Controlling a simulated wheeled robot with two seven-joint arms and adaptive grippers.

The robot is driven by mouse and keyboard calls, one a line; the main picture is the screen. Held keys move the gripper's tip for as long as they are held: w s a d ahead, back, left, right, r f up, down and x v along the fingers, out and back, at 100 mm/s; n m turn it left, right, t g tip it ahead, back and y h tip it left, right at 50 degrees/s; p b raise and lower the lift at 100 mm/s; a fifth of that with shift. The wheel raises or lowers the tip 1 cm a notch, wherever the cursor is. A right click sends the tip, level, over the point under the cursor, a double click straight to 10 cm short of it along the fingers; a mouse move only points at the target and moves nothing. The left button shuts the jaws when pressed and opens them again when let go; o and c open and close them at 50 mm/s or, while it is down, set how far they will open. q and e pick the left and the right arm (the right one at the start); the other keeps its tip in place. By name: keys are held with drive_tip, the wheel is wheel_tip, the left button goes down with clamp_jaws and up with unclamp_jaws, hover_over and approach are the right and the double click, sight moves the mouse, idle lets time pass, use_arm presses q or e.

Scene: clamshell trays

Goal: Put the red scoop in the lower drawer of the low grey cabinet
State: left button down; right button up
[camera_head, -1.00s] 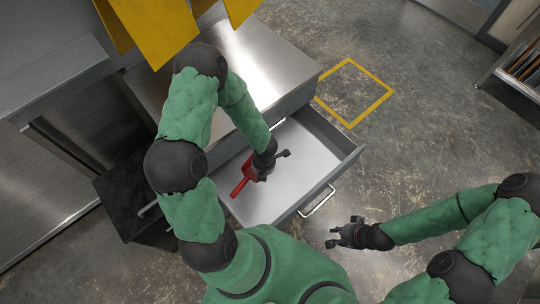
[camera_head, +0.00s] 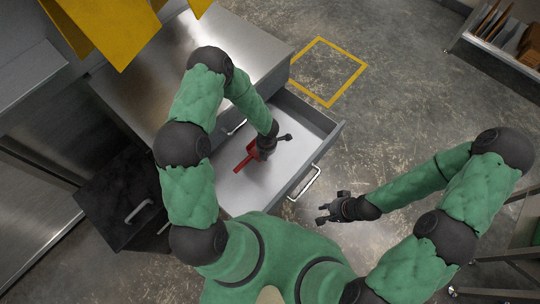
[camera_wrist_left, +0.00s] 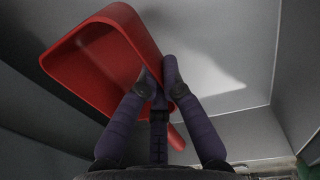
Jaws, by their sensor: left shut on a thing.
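The red scoop (camera_head: 246,159) is held by my left gripper (camera_head: 268,146) over the open drawer of the low grey cabinet. In the left wrist view the scoop's hollow bowl (camera_wrist_left: 103,58) is tilted, and the fingers (camera_wrist_left: 162,82) are closed around its handle. I cannot tell whether the scoop touches the drawer floor. The open drawer (camera_head: 240,190) is pulled well out, below a shut front with a handle (camera_head: 236,127). My right gripper (camera_head: 332,207) is empty, fingers apart, outside the drawer's front.
The cabinet's steel top (camera_head: 190,65) lies behind my left arm. A black box-like unit (camera_head: 120,200) with handles stands at the left. Yellow panels (camera_head: 105,30) hang at the top left. A yellow square (camera_head: 328,72) marks clear floor. A rack (camera_head: 500,35) stands at the top right.

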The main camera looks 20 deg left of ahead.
use_arm(q)
drive_tip(key=w+f, duration=0.1)
drive_tip(key=f, duration=0.1)
drive_tip(key=w+d+f, duration=0.1)
drive_tip(key=w+f, duration=0.1)
drive_tip(key=shift+f+b, duration=0.1)
drive_tip(key=shift+b, duration=0.3)
drive_tip(key=shift+f+b, duration=0.55)
drive_tip(key=shift+f, duration=0.8)
drive_tip(key=shift+f, duration=0.15)
drive_tip(key=c, duration=1.4)
unclamp_jaws()
drive_tip(key=shift+r, duration=0.35)
wheel_tip(320, 180, up, 12)
drive_tip(key=d+p, duration=0.1)
drive_tip(key=p, duration=0.3)
drive_tip(key=shift+s+f, duration=0.15)
drive_tip(key=shift+f, duration=0.05)
